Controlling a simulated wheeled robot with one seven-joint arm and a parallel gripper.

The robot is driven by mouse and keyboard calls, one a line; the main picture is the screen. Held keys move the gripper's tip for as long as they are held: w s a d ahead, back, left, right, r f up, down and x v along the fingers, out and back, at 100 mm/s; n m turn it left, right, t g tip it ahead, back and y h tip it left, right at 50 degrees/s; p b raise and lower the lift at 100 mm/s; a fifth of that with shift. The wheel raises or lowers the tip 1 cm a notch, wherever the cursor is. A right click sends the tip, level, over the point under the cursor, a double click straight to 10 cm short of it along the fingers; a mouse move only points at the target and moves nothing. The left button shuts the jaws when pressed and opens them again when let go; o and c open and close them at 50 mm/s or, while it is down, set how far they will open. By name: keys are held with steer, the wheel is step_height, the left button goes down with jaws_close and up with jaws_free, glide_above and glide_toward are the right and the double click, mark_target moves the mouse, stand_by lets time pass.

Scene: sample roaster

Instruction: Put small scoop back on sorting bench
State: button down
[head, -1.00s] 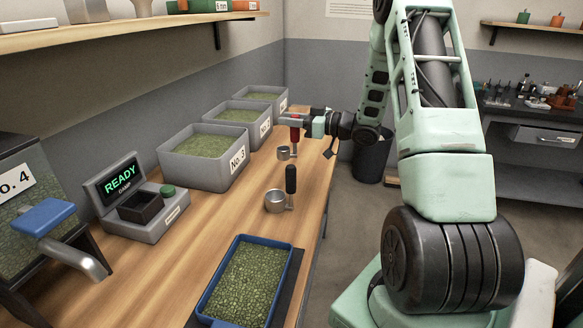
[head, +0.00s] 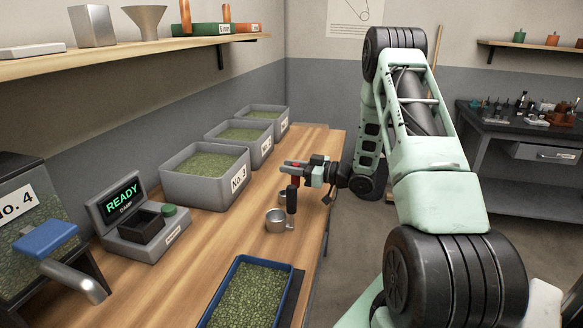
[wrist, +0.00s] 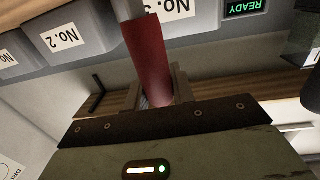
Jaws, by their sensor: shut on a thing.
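The small scoop, with a red handle and a small metal cup (head: 284,197), is upright in my gripper (head: 298,172) above the right part of the wooden sorting bench (head: 190,250). My gripper is shut on its red handle, which fills the middle of the wrist view (wrist: 147,62). In the head view the cup is partly hidden behind the black handle of a larger metal scoop (head: 276,220), which stands just nearer. I cannot tell whether the small scoop's cup touches the bench.
Grey bins of green beans, with No. 3 (head: 205,190) nearest, line the wall. A moisture meter (head: 142,232) reading READY and a blue tray (head: 289,287) of beans stand nearer. A shelf (head: 150,48) hangs above. Bare wood lies between meter and large scoop.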

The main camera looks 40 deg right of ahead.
steer(key=c, duration=1.2)
jaws_free()
steer(key=shift+f, duration=0.1)
steer(key=shift+r, duration=0.25)
steer(key=shift+b+v, duration=1.15)
steer(key=shift+v, duration=4.9)
steer(key=shift+f, duration=0.1)
